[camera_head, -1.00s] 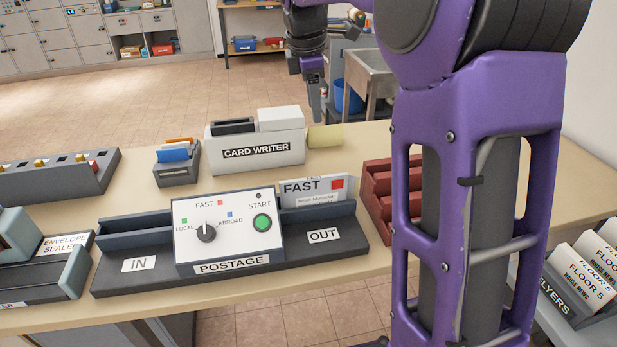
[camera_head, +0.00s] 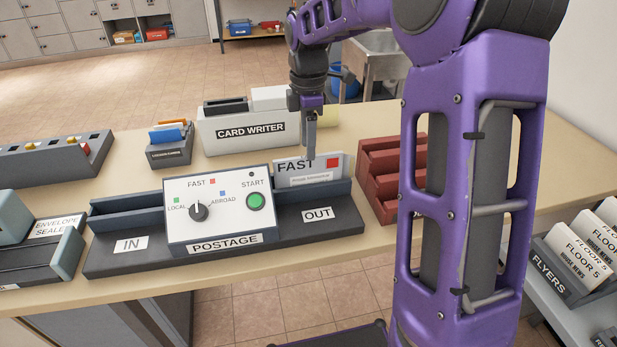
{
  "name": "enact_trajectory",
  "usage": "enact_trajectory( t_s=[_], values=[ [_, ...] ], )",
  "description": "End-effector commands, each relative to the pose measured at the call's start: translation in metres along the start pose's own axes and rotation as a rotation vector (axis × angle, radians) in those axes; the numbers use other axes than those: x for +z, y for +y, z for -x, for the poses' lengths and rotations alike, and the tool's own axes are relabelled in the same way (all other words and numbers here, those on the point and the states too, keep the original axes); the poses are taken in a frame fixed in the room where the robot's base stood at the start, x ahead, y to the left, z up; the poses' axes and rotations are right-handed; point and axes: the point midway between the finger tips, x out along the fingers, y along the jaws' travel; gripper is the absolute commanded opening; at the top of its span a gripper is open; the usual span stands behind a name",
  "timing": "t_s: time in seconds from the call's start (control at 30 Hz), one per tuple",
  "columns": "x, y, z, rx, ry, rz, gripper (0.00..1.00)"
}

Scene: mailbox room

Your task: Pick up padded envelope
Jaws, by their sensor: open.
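The padded envelope (camera_head: 318,172) is a pale envelope marked FAST with a red square. It stands upright in the OUT side of the postage machine (camera_head: 216,208), behind the machine's dark tray wall, which hides its lower part. My gripper (camera_head: 311,148) points down at the envelope's top edge, near its middle. It is open, though its fingers appear edge-on as one dark strip. I cannot tell whether the envelope lies between the fingers or behind them.
The card writer (camera_head: 249,128) stands behind, to the left of my gripper. A red slotted rack (camera_head: 384,190) is close on the right. A small card box (camera_head: 169,147) and the envelope sealer (camera_head: 50,235) are on the left. A flyers rack (camera_head: 575,265) stands at the far right.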

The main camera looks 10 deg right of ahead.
Motion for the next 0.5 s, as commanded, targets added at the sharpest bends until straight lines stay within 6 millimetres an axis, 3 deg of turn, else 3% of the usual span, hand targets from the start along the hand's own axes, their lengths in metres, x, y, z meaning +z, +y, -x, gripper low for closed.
enact_trajectory(
  t_s=[0.5],
  values=[
    [0.001,0.001,-0.054,0.000,0.000,0.000,0.50]
  ],
)
